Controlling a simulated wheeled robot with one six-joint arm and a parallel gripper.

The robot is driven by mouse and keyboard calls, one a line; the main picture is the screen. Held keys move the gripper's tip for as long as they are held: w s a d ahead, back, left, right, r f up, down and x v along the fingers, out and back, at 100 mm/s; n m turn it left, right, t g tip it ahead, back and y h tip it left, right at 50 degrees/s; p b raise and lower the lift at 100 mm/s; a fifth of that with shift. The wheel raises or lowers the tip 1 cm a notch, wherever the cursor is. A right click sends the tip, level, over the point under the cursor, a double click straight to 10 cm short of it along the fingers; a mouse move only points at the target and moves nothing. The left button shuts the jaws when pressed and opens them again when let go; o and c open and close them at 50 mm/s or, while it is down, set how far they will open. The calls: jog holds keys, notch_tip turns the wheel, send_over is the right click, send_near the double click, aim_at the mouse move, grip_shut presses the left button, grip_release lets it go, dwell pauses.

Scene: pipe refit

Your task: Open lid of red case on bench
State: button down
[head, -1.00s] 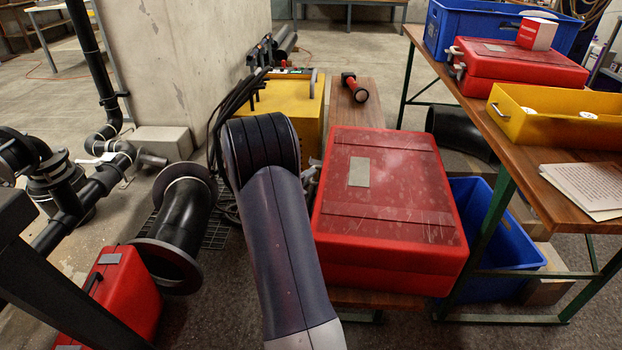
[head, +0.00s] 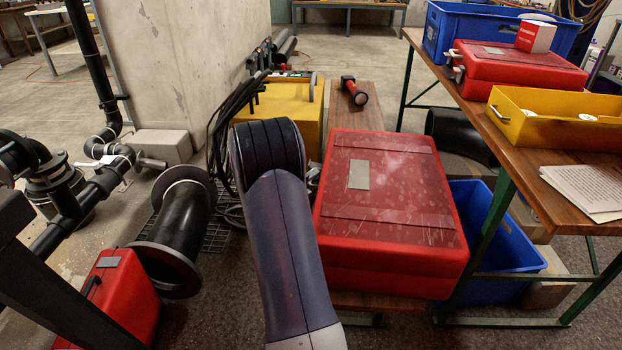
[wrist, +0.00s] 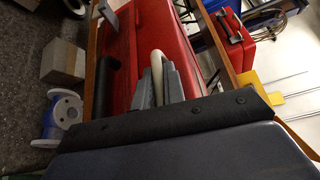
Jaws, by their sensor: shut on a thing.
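The large red case (head: 395,262) lies on a low wooden bench (head: 375,115). Its lid (head: 400,180), with a grey label, looks closed. In the wrist view the red case (wrist: 122,60) fills the upper middle, with a grey latch (wrist: 108,14) near its far end. My gripper (wrist: 160,85) has its two grey fingers at the case side, closed around a pale cream handle (wrist: 157,62). The head view hides my gripper behind my arm and the case.
A smaller red case (head: 510,75) with a red-and-white box (head: 536,36) stands on the right table, beside a yellow tray (head: 560,120). A blue bin (head: 505,270) is under it. A yellow box (head: 285,105) and black pipe (head: 180,225) stand left.

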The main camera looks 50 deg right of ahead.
jog(key=s+d+r+m+t+y+p, duration=0.1)
jog(key=s+d+r+m+p, duration=0.25)
jog(key=r, duration=0.55)
jog(key=s+d+r+m+y+p, duration=0.1)
jog(key=s+d+r+p, duration=0.1)
jog(key=s+r+p, duration=0.5)
jog(key=s+d+r+m+t+y+p, duration=0.15)
jog(key=r+p, duration=0.25)
jog(key=r, duration=0.6)
jog(key=s+d+r+m+t+y+p, duration=0.1)
jog(key=s+d+r+m+p, duration=0.1)
jog(key=s+d+r+p, duration=0.2)
jog(key=s+d+r+m+t+y+p, duration=0.1)
jog(key=s+d+r+p, duration=0.3)
jog(key=s, duration=1)
jog(key=shift+d+m+y+p, duration=0.45)
jog(key=shift+d+p, duration=1.15)
jog(key=shift+d, duration=1.3)
jog(key=c, duration=1.8)
grip_release()
jog(key=shift+o, duration=0.2)
